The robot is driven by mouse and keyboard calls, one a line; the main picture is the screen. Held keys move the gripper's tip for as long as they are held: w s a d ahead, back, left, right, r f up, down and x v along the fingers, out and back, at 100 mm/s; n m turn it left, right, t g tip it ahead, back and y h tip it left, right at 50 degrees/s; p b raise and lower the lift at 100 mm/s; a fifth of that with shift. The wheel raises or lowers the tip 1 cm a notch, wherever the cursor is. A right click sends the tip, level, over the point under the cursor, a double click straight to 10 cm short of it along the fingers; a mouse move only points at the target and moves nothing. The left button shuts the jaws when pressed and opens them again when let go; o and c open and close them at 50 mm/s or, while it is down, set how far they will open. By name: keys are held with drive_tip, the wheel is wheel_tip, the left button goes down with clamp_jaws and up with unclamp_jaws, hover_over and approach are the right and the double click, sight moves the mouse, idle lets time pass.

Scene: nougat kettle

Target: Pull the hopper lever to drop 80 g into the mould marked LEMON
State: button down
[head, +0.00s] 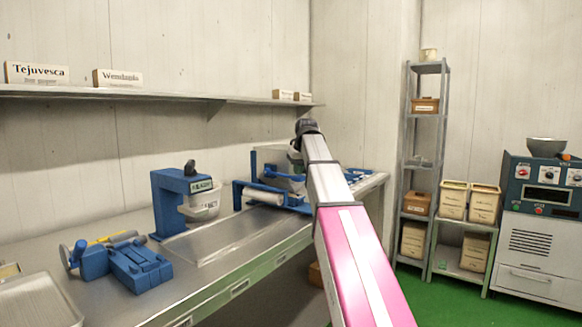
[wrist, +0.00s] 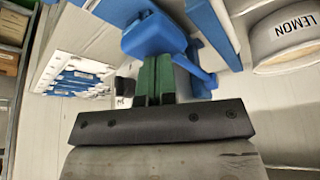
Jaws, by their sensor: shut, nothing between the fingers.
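In the wrist view my gripper (wrist: 158,68) has its green fingers shut with nothing between them. Their tips are right at a rounded blue knob (wrist: 153,36), which looks like part of a lever; I cannot tell whether they touch it. A blue bar (wrist: 200,70) runs beside the fingers. A white round mould marked LEMON (wrist: 288,38) is at the upper right, apart from the fingers. In the head view my arm reaches over the bench to a blue-framed machine (head: 243,190), and my fingers are hidden there. I cannot make out the LEMON mould in that view.
A blue stand (head: 170,200) with a labelled white tub and a blue clamp-like device (head: 135,265) stand on the steel bench (head: 235,235). A wall shelf (head: 150,95) holds name signs. A rack (head: 408,140) and a control cabinet (head: 540,240) stand right. Green floor is free.

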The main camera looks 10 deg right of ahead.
drive_tip(key=shift+r, duration=0.1)
wheel_tip(320, 180, up, 10)
idle(0.9)
idle(0.6)
